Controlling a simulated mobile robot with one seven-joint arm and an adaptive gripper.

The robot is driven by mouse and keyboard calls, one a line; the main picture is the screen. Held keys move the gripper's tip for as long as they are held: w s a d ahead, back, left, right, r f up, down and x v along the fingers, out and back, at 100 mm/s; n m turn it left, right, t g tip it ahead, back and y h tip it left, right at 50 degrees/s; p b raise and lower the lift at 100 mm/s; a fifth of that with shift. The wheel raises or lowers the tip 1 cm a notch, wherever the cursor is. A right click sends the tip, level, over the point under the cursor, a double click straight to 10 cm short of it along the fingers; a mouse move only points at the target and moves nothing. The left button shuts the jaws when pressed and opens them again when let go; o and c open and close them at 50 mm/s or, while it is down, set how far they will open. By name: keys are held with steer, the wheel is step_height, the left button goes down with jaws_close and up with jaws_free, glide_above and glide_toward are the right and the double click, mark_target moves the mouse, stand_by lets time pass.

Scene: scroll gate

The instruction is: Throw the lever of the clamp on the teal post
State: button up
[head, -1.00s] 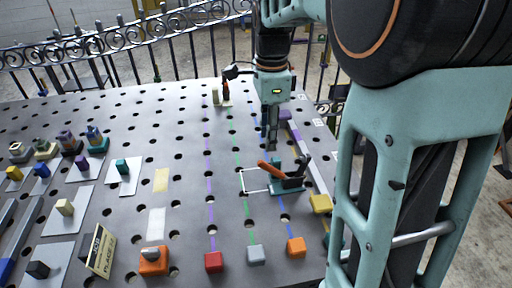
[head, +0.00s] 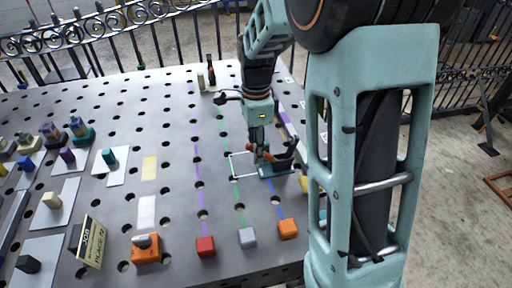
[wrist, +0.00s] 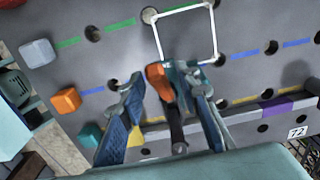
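The clamp has a teal base (head: 276,171), a dark body and an orange-ended lever (head: 264,155). It stands beside a white square outline on the grey perforated table. In the wrist view the orange lever end (wrist: 158,80) lies between the fingers, with its dark arm running back toward the palm and the teal base (wrist: 182,74) behind it. My gripper (head: 258,148) is down at the clamp. In the wrist view my gripper (wrist: 165,105) is open, with a blue-padded finger on each side of the lever. Contact with the lever cannot be told.
Red (head: 206,247), grey (head: 248,237) and orange (head: 288,228) blocks stand at the front, on coloured dashed lines. A bottle-like item (head: 211,75) stands at the back. An orange block with a knob (head: 146,249) and a sign (head: 88,242) are at front left.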

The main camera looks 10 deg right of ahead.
mark_target(267, 153)
steer(key=shift+c, duration=0.5)
jaws_close()
steer(key=shift+d+r, duration=0.15)
steer(key=shift+d+r+y+p, duration=0.4)
steer(key=shift+d+y+p, duration=0.15)
steer(key=shift+y, duration=0.25)
steer(key=shift+d+r+y+p, duration=0.3)
steer(key=shift+d+y, duration=0.15)
steer(key=shift+y, duration=0.15)
steer(key=shift+d+r+y+p, duration=0.15)
steer(key=shift+d+y+p, duration=0.1)
steer(key=shift+d+y, duration=0.3)
steer(key=shift+d+r+y+p, duration=0.2)
steer(key=shift+d+y+p, duration=0.2)
steer(key=shift+d+y, duration=0.65)
steer(key=shift+d+y+p, duration=0.4)
steer(key=shift+d+y, duration=0.45)
steer(key=shift+y, duration=0.65)
